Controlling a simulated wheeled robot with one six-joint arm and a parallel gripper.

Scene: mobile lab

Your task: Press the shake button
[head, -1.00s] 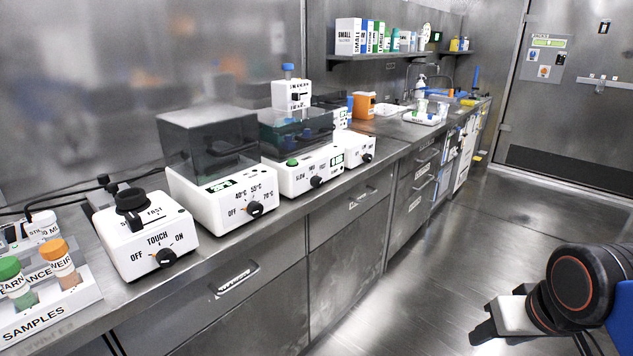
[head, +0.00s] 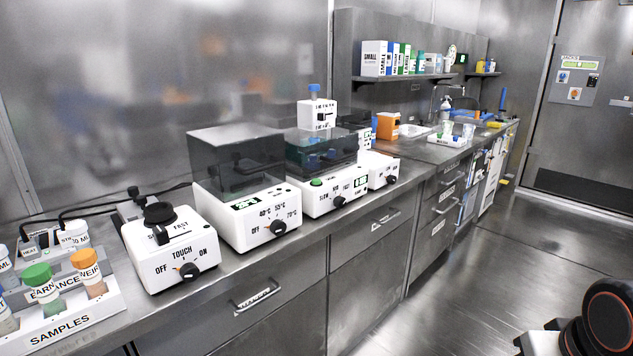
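A green round button (head: 316,182) sits at the top left of the front panel of a white device with a dark see-through lid (head: 322,150). No "shake" label is readable beside it. The device stands on the steel counter, between a heater-like unit and a smaller white unit. My gripper (head: 522,343) is at the bottom right corner, well away from the button, over the floor. Only a small part of it shows, and its fingers are mostly cut off by the frame.
A white temperature unit (head: 246,222) and a touch mixer (head: 171,253) stand left of the device. A sample rack (head: 75,328) is at the near left. Drawer handles (head: 256,299) stick out from the counter front. The floor (head: 462,270) to the right is clear.

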